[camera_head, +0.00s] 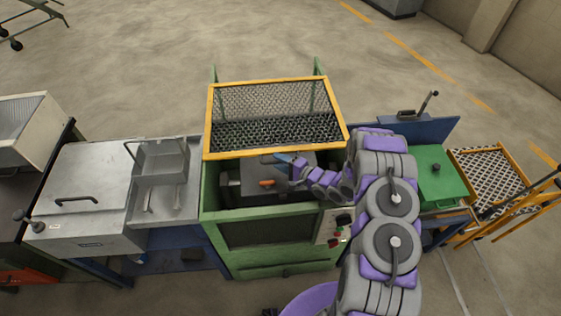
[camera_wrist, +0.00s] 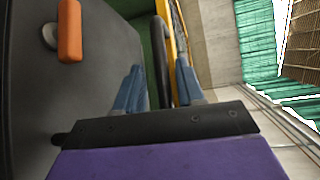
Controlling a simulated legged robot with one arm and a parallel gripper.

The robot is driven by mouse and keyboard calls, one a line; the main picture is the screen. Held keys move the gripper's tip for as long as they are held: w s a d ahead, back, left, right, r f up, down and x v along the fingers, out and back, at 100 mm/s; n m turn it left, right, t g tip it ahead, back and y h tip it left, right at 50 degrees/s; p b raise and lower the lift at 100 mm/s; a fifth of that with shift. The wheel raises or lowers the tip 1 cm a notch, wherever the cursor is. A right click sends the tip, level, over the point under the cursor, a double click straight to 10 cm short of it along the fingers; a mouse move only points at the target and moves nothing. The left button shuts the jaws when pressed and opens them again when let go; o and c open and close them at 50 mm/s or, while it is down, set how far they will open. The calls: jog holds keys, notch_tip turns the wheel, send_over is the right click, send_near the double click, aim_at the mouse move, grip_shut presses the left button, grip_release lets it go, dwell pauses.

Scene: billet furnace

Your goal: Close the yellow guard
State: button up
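The yellow guard (camera_head: 208,125) is a yellow frame with dark wire mesh, standing raised over the open top of the green machine (camera_head: 280,235). My gripper (camera_head: 277,159) is at the guard's lower front edge, above the opening. In the wrist view my gripper (camera_wrist: 160,88) has its two blue fingers apart. A black curved handle (camera_wrist: 160,55) shows between them, beside the yellow frame edge (camera_wrist: 172,35). I cannot tell whether the fingers touch the handle. In the head view my fingers and wrist hide part of this edge.
Inside the machine is a dark block with an orange grip (camera_head: 267,183), also in the wrist view (camera_wrist: 70,30). A grey table with a metal tray (camera_head: 160,165) adjoins on the left. A green box (camera_head: 438,178) is to the right, beyond my arm.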

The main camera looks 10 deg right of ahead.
jog(key=shift+d+r, duration=0.1)
jog(key=v, duration=0.7)
jog(key=shift+s+d, duration=0.1)
jog(key=shift+s, duration=0.1)
jog(key=shift+o, duration=0.2)
